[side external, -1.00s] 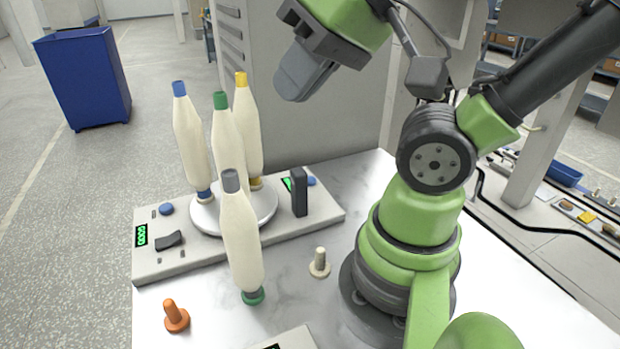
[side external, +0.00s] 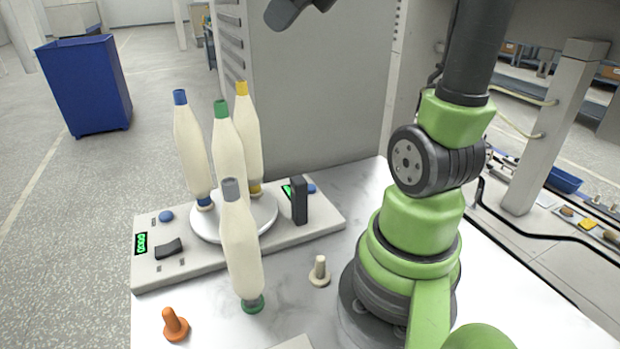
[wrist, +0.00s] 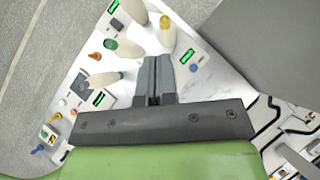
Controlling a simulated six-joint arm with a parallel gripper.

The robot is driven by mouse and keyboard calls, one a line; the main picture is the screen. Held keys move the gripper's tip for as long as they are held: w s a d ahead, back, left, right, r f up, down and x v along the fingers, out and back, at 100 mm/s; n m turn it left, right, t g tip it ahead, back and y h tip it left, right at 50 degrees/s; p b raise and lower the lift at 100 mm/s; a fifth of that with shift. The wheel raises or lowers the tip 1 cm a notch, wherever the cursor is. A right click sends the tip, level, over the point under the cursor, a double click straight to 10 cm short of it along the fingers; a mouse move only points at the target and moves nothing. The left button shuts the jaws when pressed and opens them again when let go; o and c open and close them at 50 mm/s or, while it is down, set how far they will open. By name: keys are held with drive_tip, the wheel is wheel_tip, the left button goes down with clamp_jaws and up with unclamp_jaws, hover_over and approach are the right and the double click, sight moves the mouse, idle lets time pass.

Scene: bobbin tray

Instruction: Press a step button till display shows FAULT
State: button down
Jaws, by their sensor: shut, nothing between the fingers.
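A long grey console (side external: 200,265) lies on the table with a green-lit display (side external: 140,243) at its left end; I cannot read its text with certainty. A blue button (side external: 166,216) sits near that display. Another green display (side external: 288,191) and a blue button (side external: 310,188) are at the right end; they also show in the wrist view as a display (wrist: 187,56) and button (wrist: 194,68). My gripper (side external: 285,18) is high above the table, partly cut off at the top edge. In the wrist view its fingers (wrist: 155,62) are together and empty, apart from the console.
A white turntable (side external: 262,218) on the console carries several cream bobbins. A grey-capped bobbin (side external: 241,250) stands in front. A black upright block (side external: 299,202), an orange peg (side external: 174,325) and a beige peg (side external: 319,272) are nearby. A smaller box with a display (wrist: 99,98) shows in the wrist view.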

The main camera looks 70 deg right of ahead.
drive_tip(key=s+d+f+m+h, duration=0.2)
drive_tip(key=d+m, duration=0.8)
drive_tip(key=m, duration=0.2)
hover_over(312, 185)
wheel_tip(312, 185, down, 20)
drive_tip(key=shift+a+f+t, duration=0.1)
drive_tip(key=shift+f+t, duration=0.2)
drive_tip(key=shift+f, duration=0.3)
drive_tip(key=shift+f, duration=0.15)
drive_tip(key=shift+f, duration=4.25)
drive_tip(key=shift+f, duration=0.1)
drive_tip(key=shift+f, duration=0.3)
